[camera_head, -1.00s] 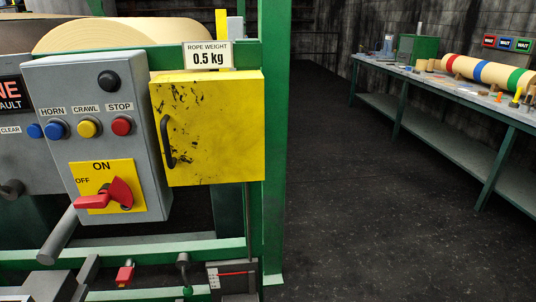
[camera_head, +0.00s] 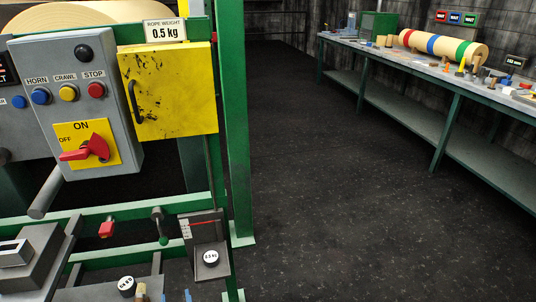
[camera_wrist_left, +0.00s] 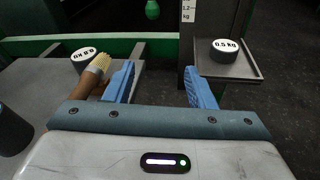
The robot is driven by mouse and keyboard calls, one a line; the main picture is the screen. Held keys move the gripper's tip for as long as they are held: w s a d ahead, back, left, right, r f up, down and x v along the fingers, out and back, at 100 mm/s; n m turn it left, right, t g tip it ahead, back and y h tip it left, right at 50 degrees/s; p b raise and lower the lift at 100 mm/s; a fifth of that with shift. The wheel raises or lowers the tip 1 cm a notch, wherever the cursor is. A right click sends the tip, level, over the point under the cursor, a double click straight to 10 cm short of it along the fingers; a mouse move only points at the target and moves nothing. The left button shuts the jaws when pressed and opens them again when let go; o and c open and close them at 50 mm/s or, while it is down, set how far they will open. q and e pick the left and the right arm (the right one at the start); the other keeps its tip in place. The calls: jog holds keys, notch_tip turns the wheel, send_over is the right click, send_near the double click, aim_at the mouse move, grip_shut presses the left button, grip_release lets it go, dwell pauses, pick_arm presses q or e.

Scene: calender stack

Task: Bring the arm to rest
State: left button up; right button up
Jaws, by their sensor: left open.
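My left gripper (camera_wrist_left: 160,86) is open in the left wrist view, its two blue fingers apart with nothing between them. In the head view only its blue fingertips (camera_head: 206,297) show at the bottom edge; the rest of the arm is out of frame. A brush with a wooden handle and pale bristles (camera_wrist_left: 97,66) is just left of the left finger; whether they touch I cannot tell. It also shows in the head view (camera_head: 141,291). My right gripper is in neither view.
A 0.5 kg weight (camera_head: 210,257) sits on the scale's grey pan (camera_head: 212,271). Another weight (camera_head: 126,286) stands by the brush. The grey control box (camera_head: 125,160), yellow cabinet (camera_head: 190,90) and green post (camera_head: 236,150) rise above. A long workbench (camera_head: 440,79) is at right, with open floor between.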

pick_arm(q)
jog(key=s+d+f+m+g+h+p, duration=0.1)
jog(key=s+d+f+m+h, duration=0.2)
jog(key=f+m, duration=0.65)
jog(key=s+d+f+m+g+h+p, duration=0.1)
jog(key=s+f+m+g+h, duration=0.15)
jog(key=s+f+m, duration=0.5)
jog(key=s+a+f+m+g+p, duration=0.1)
jog(key=s+a+f+m+g, duration=0.2)
jog(key=s+f+m, duration=0.3)
jog(key=s+a+f+m+g, duration=0.3)
jog(key=s+f+m, duration=0.3)
jog(key=s, duration=0.5)
jog(key=s+a+f+m+g+p, duration=0.1)
jog(key=s+a+f+m+g, duration=0.2)
jog(key=s+f+m, duration=0.3)
jog(key=s+m+g, duration=0.1)
jog(key=s+m, duration=0.2)
jog(key=m, duration=0.1)
jog(key=shift+f+p, duration=0.25)
jog(key=shift+p, duration=0.05)
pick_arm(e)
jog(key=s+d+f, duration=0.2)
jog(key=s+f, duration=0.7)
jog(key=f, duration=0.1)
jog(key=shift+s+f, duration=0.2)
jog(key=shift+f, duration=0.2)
pick_arm(q)
jog(key=shift+w, duration=0.1)
